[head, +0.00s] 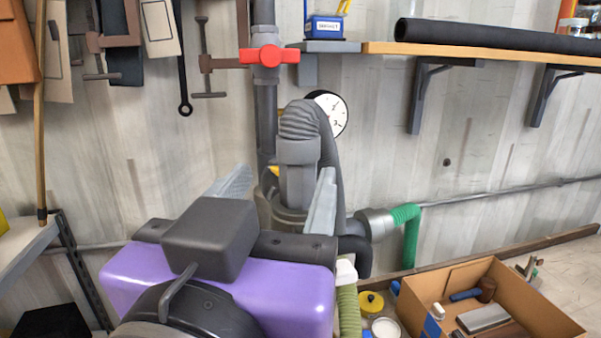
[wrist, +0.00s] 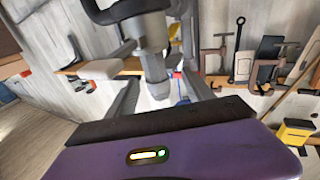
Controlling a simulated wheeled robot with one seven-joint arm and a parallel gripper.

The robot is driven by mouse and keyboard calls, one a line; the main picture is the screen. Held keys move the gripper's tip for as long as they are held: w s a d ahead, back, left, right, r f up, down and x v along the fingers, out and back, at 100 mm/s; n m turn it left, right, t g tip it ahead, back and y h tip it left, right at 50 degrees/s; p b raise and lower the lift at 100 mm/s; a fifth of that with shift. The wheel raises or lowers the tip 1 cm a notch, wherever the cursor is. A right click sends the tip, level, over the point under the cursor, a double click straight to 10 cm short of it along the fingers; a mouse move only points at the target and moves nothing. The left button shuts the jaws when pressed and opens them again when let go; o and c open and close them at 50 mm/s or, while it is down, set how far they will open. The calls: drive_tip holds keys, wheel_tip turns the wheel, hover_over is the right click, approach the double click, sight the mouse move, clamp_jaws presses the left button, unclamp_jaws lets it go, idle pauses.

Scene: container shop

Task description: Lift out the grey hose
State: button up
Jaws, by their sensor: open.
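The grey hose (head: 327,150) has a ribbed bend at the top, and its end runs down into a grey cuff (head: 297,180) above a round grey fitting. The rest of the hose drops behind my right finger. My gripper (head: 287,172) is open, with one finger on each side of the cuff. I cannot tell whether either finger touches it. In the wrist view the cuff (wrist: 155,72) shows between the two spread fingers of my gripper (wrist: 160,82). My purple wrist housing hides the lower part of the fitting in the head view.
A vertical pipe with a red valve handle (head: 269,55) stands close behind. A gauge (head: 331,112) is on the wall. A green hose (head: 408,225) hangs to the right. A cardboard box (head: 550,318) with tools is at lower right. A shelf (head: 480,50) carries a black tube.

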sight(304, 161)
drive_tip(key=shift+w+d+f+m+g, duration=0.1)
drive_tip(key=shift+w+d+m+g, duration=0.1)
drive_tip(key=shift+d+m+g, duration=0.25)
drive_tip(key=w+p, duration=0.1)
drive_tip(key=w, duration=0.1)
drive_tip(key=w+p, duration=0.1)
drive_tip(key=w, duration=0.2)
drive_tip(key=w+d+p, duration=0.1)
drive_tip(key=w, duration=0.1)
drive_tip(key=shift+w+f, duration=0.1)
drive_tip(key=shift+w, duration=0.15)
clamp_jaws()
